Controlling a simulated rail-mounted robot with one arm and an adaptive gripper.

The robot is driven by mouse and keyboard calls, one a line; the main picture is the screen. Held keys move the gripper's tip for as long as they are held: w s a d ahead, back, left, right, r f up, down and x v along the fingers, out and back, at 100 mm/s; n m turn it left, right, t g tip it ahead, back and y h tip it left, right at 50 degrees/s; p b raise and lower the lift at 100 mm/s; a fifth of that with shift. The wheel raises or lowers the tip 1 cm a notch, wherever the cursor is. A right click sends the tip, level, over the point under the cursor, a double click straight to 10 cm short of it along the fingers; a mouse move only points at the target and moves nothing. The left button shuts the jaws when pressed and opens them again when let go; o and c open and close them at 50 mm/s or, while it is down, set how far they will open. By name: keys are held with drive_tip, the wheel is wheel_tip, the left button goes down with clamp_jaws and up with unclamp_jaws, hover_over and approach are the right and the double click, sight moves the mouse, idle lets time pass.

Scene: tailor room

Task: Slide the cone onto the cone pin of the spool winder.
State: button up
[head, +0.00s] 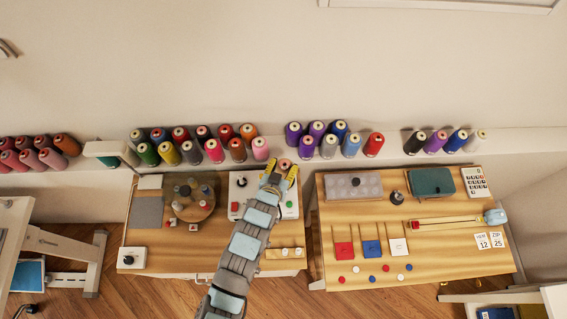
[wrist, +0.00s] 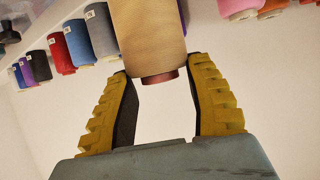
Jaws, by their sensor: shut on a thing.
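My gripper (head: 281,168) is over the back right of the left worktable, its yellow fingers pointing toward the wall. In the wrist view its fingers (wrist: 163,68) are shut on a tan cone (wrist: 150,35) with a reddish-brown end piece. The cone extends beyond the fingertips and out of the top of that view. In the head view only a small part of the cone (head: 285,163) shows between the fingers. The white machine (head: 238,205), which appears to be the spool winder, has red and green buttons and is partly hidden by my arm. I cannot make out the cone pin.
Colored thread cones line the wall shelf (head: 275,152) close behind my gripper. A round wooden stand (head: 192,213) with small spools is left of the machine. The right worktable (head: 350,215) holds a grey box, a teal case and colored blocks.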

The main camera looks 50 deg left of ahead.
drive_tip(key=shift+f+b, duration=0.35)
drive_tip(key=shift+f, duration=0.45)
drive_tip(key=o, duration=1.2)
drive_tip(key=shift+v, duration=6.05)
drive_tip(key=shift+w+r, duration=0.1)
drive_tip(key=shift+w, duration=0.05)
